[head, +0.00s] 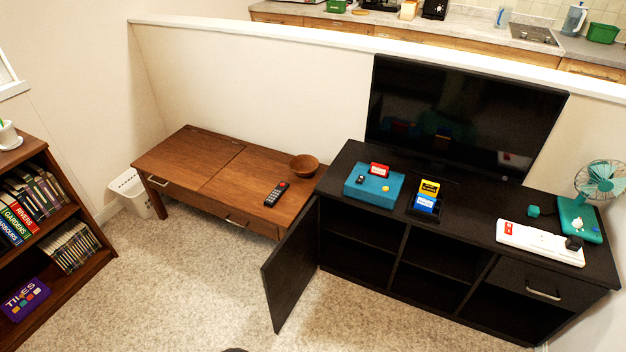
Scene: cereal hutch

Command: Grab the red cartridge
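The red cartridge (379,170) is small, with a pale label. It stands at the back of a teal console (364,190), and I cannot tell whether it sits in a slot. The console rests on the left part of the black TV cabinet (463,220). A yellow cartridge (429,188) and a blue cartridge (425,204) stand in a small black holder to the right of the console. Neither of my grippers is in view.
The cabinet's left door (291,266) stands open towards the floor. A television (463,117) rises behind the console. A white power strip (540,242) and a teal fan (600,180) are at the right. A wooden table (225,165) holds a remote (277,194) and bowl (304,165).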

